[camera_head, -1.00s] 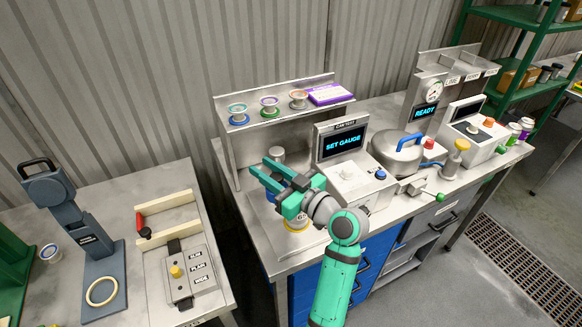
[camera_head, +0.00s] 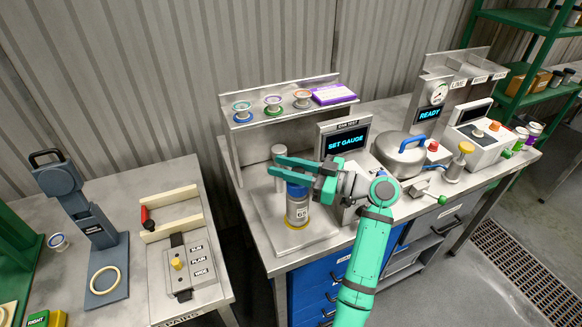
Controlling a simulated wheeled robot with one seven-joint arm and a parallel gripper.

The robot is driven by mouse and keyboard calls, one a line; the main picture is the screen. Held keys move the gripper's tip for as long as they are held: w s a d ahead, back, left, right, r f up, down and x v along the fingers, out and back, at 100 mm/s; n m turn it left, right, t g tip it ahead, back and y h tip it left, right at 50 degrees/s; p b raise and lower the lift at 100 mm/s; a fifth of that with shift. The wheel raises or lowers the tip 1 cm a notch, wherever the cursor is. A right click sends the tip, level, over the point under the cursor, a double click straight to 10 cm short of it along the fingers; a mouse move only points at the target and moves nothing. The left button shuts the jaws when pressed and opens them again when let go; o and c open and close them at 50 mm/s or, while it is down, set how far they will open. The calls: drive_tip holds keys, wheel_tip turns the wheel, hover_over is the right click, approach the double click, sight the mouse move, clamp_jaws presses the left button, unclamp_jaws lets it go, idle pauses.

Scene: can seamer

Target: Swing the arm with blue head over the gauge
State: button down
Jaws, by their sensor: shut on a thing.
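The gauge (camera_head: 297,214) is a silver cylinder with a label and a yellow base ring, upright on the grey bench plate. The blue head (camera_head: 297,190) sits directly above it in line with its top; whether they touch I cannot tell. My green gripper (camera_head: 274,166) points left just above the blue head and is shut on the arm with the blue head. The fingers hide most of that arm and the grip itself. A grey post (camera_head: 279,153) stands behind the fingertips.
A screen reading SET GAUGE (camera_head: 346,142) stands close right of my gripper. A shelf (camera_head: 290,112) with several small spools and a purple box is behind. A pot with a blue handle (camera_head: 400,155) is further right. A separate table (camera_head: 130,195) stands left across a gap.

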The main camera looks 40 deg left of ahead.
drive_tip(key=shift+w, duration=0.15)
drive_tip(key=c, duration=1.4)
unclamp_jaws()
drive_tip(key=shift+o, duration=0.2)
drive_tip(key=v, duration=1)
drive_tip(key=shift+d, duration=0.4)
drive_tip(key=shift+w, duration=0.2)
